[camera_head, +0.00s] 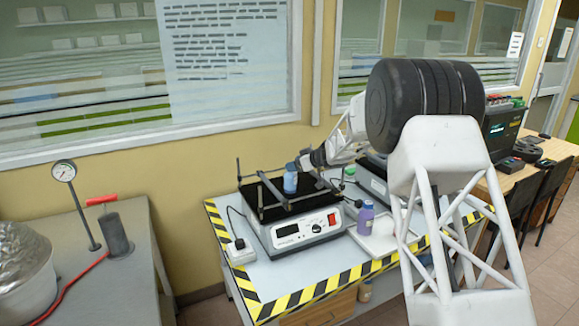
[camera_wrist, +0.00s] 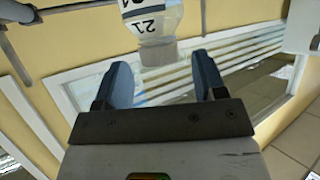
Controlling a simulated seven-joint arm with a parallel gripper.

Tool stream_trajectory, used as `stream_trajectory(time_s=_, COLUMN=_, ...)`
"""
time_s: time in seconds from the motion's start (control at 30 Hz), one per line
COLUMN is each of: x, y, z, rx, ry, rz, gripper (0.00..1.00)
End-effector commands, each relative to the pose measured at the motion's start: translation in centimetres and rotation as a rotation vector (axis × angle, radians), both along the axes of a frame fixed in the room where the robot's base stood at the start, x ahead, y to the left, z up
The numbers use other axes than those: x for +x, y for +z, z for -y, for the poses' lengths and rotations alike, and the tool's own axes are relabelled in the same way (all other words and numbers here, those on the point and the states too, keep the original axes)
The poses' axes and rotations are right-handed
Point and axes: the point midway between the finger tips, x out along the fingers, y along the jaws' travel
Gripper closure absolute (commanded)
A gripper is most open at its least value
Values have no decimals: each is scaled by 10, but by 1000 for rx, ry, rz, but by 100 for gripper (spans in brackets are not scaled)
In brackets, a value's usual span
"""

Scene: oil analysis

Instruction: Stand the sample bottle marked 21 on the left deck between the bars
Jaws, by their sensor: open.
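The sample bottle marked 21 (camera_wrist: 150,24) shows in the wrist view, its label visible and its narrower grey end toward my gripper (camera_wrist: 162,68). My gripper's two blue-grey fingers are spread, with gaps to the bottle on both sides. In the head view, a blue bottle (camera_head: 290,180) stands upright at the black left deck (camera_head: 263,206), among its bars (camera_head: 252,181). My gripper (camera_head: 302,164) is right beside its top. The number on this bottle is too small to read there, and its base is partly hidden by the bars.
The left deck tops a white control unit (camera_head: 305,229). A purple bottle (camera_head: 365,218) stands on a white tray (camera_head: 382,238) to its right. A second unit (camera_head: 372,182) stands behind, partly hidden by my arm. Striped tape (camera_head: 290,301) edges the table.

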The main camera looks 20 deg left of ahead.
Motion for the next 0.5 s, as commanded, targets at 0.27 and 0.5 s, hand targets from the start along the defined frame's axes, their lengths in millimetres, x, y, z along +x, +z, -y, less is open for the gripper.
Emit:
stream_trajectory(time_s=0.27, x=-9, y=20, z=38, rx=0, ry=0, rz=1, gripper=36)
stream_trajectory(time_s=0.5, x=-15, y=30, z=60, rx=0, ry=0, rz=0, gripper=36)
